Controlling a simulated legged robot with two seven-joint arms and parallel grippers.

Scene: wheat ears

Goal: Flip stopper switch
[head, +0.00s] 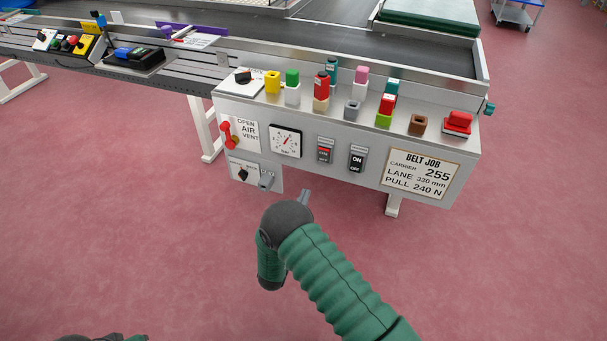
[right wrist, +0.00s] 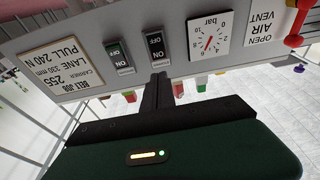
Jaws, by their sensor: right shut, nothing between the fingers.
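Two rocker switches sit side by side on the grey front panel (head: 300,170) in the head view: a left switch (head: 325,150) with a red part and a right switch (head: 357,158) marked ON and OFF. In the right wrist view, turned upside down, the same two are the red-part switch (right wrist: 154,49) and the other switch (right wrist: 120,57). My right gripper (head: 305,196) is shut and empty, below the panel in the head view. Its closed fingers (right wrist: 160,80) appear close to the red-part switch; contact is unclear.
A round gauge (head: 285,141), red vent lever (head: 228,132) and BELT JOB sign (head: 422,175) flank the switches. Coloured blocks and a red button (head: 458,122) stand on the ledge above. A lower small panel (head: 255,174) has a black knob. Floor in front is clear.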

